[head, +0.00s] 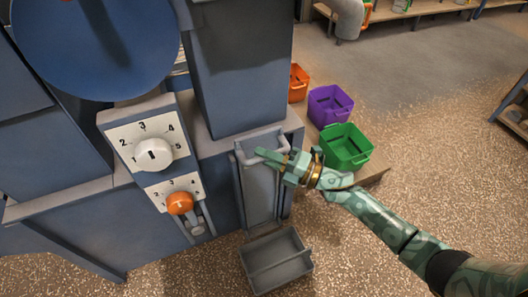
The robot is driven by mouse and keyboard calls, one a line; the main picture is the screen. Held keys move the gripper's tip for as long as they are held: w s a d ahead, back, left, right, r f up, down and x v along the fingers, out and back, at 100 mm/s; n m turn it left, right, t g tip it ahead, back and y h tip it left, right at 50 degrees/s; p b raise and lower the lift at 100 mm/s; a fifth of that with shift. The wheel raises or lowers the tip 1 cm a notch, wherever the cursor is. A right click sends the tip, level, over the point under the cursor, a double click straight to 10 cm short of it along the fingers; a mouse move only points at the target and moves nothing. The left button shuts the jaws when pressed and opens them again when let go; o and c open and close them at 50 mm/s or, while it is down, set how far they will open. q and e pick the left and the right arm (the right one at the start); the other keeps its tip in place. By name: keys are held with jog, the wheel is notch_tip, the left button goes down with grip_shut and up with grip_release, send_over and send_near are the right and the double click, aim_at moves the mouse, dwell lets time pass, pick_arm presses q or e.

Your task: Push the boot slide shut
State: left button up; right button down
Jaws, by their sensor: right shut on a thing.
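The boot slide (260,190) is a grey upright panel low on the front of the blue-grey elevator housing, below the tall casing. A light grey bar handle (242,156) crosses its top. My right gripper (268,156) reaches in from the right and is shut on this handle. The fingers hide part of the bar. I cannot tell from this view how far the slide stands open. My left gripper is not in view.
A grey bin (278,273) stands on the floor below the slide. Green (346,157), purple (329,116) and orange (298,96) crates stand behind my right gripper. A white dial (152,154) and an orange knob (180,203) sit left of the slide. Speckled floor at right is open.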

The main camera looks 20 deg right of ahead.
jog(key=shift+f, duration=0.3)
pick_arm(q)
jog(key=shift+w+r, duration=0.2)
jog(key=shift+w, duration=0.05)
pick_arm(e)
jog(key=shift+f, duration=0.1)
jog(key=c, duration=1.3)
grip_release()
jog(key=shift+d, duration=0.1)
pick_arm(q)
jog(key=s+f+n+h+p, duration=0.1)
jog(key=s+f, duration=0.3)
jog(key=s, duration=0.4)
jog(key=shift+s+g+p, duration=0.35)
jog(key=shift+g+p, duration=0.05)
jog(key=shift+p, duration=0.35)
pick_arm(e)
jog(key=v, duration=1.6)
jog(key=shift+s+d, duration=0.1)
jog(key=shift+s, duration=0.1)
